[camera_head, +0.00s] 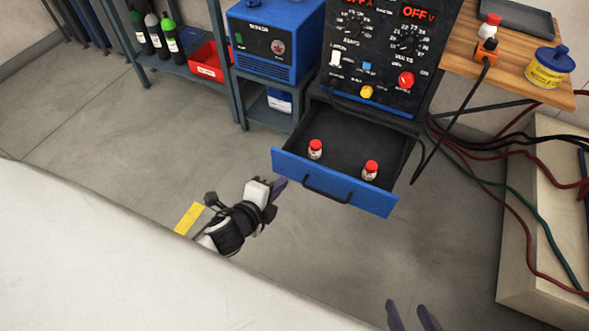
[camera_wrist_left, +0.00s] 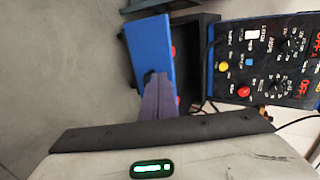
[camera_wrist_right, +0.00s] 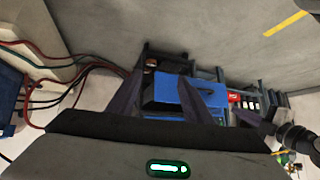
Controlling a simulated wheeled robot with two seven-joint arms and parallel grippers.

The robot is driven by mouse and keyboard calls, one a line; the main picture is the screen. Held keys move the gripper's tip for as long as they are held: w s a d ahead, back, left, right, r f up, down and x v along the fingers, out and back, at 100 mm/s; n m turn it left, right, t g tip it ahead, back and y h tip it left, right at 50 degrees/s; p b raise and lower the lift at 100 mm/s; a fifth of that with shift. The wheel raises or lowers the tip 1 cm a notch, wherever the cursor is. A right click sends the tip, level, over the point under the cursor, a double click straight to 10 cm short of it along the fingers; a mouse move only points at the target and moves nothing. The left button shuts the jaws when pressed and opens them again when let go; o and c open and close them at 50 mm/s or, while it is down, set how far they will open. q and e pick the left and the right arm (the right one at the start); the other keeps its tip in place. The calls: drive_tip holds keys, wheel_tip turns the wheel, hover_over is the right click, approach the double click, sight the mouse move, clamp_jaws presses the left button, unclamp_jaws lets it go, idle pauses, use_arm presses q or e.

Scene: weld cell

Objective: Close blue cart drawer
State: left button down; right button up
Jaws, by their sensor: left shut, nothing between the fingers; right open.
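The blue-fronted drawer (camera_head: 345,193) of the cart is pulled open under the black welder panel (camera_head: 385,45). It has a dark handle (camera_head: 327,192) and holds two small red-capped bottles, a left one (camera_head: 315,149) and a right one (camera_head: 370,170). My left gripper (camera_head: 278,187) is shut and empty, beside the left end of the drawer front in the head view. In the left wrist view its fingers (camera_wrist_left: 160,78) overlap the blue front (camera_wrist_left: 150,50); contact cannot be told. My right gripper (camera_head: 410,315) is open and empty, low in the head view, apart from the drawer.
A wooden shelf (camera_head: 520,60) at the right holds a yellow tub (camera_head: 549,68) and an orange plug (camera_head: 486,50). A blue machine (camera_head: 272,40) and a red bin (camera_head: 208,62) stand left. The floor before the drawer is clear.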

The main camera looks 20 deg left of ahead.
sight(300, 162)
use_arm(q)
drive_tip(key=x, duration=0.2)
drive_tip(key=b+x, duration=0.1)
drive_tip(key=x, duration=0.2)
drive_tip(key=r+x, duration=0.1)
drive_tip(key=x, duration=0.2)
drive_tip(key=shift+w+b, duration=0.35)
drive_tip(key=shift+b, duration=0.05)
drive_tip(key=shift+w+d+r, duration=0.1)
drive_tip(key=shift+w, duration=0.55)
drive_tip(key=shift+w, duration=0.1)
